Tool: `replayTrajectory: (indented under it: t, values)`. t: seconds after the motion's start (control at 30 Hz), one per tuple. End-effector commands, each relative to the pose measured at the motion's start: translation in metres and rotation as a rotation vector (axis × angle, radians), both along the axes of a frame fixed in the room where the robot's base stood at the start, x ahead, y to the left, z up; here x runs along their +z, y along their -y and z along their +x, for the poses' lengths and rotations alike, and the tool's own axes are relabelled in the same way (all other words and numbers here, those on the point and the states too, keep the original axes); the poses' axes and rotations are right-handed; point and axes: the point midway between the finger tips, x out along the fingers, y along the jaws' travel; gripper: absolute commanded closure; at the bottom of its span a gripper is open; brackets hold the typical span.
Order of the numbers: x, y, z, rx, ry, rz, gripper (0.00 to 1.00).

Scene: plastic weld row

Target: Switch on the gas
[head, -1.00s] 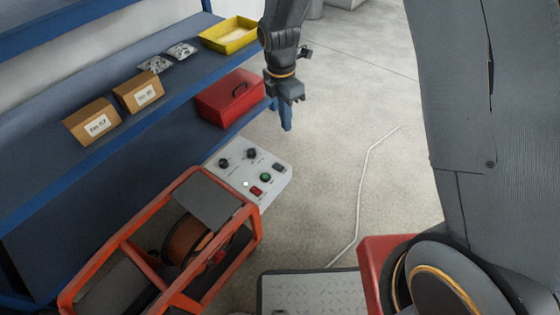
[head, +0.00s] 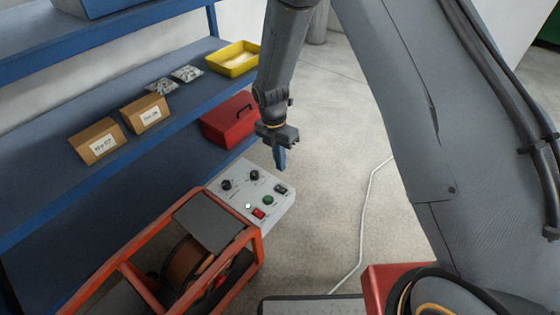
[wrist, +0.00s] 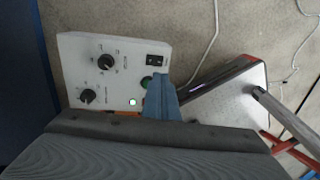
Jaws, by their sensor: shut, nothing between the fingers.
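A light grey control panel (head: 241,184) sits at the front end of an orange-framed machine. It carries two black knobs, a green button (head: 268,200), a red switch (head: 258,213), a small lit lamp (head: 248,206) and a black rocker switch (head: 280,188). My gripper (head: 280,166) is shut and empty, its blue fingers pointing down above the panel's far right edge. In the wrist view the fingertips (wrist: 161,80) overlap the panel beside the black rocker (wrist: 155,61) and the partly covered green button (wrist: 146,83). The lamp (wrist: 132,102) glows. The red switch is hidden there.
The orange frame (head: 135,275) holds a copper-coloured spool. A white cable (head: 365,215) lies on the floor at right.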

Motion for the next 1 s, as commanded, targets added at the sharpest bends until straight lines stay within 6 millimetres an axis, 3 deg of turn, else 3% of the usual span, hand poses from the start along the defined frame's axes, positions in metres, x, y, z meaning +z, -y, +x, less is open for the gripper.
replayTrajectory:
  t: [0.3,0.5,0.7,1.0]
  values:
    - [-0.064,0.007,-0.005,-0.002,-0.003,-0.001,1.00]
    - [-0.091,0.009,-0.007,-0.001,-0.001,0.000,1.00]
    - [-0.103,0.010,-0.008,-0.001,-0.001,-0.001,1.00]
    - [-0.103,0.010,-0.008,-0.001,0.000,0.000,1.00]
